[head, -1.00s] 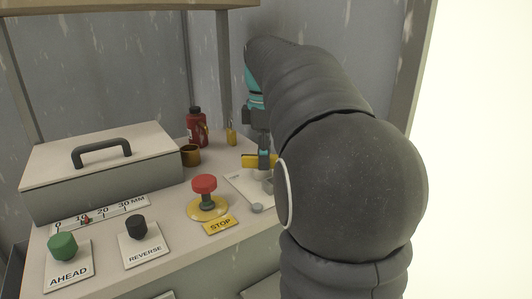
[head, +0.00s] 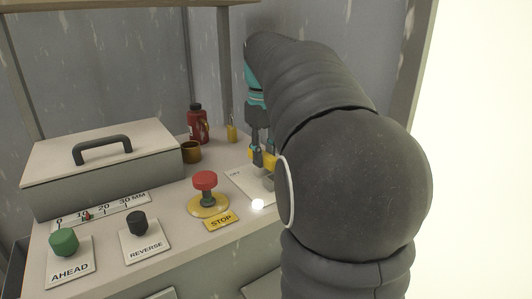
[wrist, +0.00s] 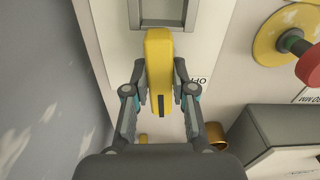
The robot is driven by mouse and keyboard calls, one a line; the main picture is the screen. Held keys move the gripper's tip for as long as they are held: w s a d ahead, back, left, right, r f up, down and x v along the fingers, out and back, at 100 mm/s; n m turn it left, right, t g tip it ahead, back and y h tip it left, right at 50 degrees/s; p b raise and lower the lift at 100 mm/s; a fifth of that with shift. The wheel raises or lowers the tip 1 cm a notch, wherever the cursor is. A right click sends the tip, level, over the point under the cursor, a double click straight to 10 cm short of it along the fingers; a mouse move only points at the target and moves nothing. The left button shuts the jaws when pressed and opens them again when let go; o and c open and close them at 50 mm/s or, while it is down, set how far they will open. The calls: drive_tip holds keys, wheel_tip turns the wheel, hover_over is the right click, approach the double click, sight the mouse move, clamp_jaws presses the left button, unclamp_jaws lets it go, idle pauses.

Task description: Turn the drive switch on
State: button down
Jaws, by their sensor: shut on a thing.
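The drive switch has a yellow handle (head: 262,159) above a pale plate (head: 241,181) at the right of the console, partly hidden by my arm. In the wrist view the yellow handle (wrist: 158,50) lies between both fingers of my gripper (wrist: 158,88), with a grey frame (wrist: 163,12) beyond it and partly covered lettering beside it. My gripper (head: 262,148) also shows in the head view, reaching down and shut on the handle. A small round lamp (head: 257,204) by the plate's front corner glows white.
A red mushroom button (head: 205,180) stands left of the switch, by a STOP label (head: 220,221). AHEAD (head: 63,242) and REVERSE (head: 136,223) buttons, a lidded grey box (head: 110,181), a brown cup (head: 191,152) and a red bottle (head: 197,128) are further left or behind.

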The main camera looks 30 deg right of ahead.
sight(264, 153)
drive_tip(key=shift+m, duration=0.5)
drive_tip(key=c, duration=1)
unclamp_jaws()
drive_tip(key=shift+w, duration=0.1)
drive_tip(key=shift+o, duration=0.2)
wheel_tip(264, 153, up, 12)
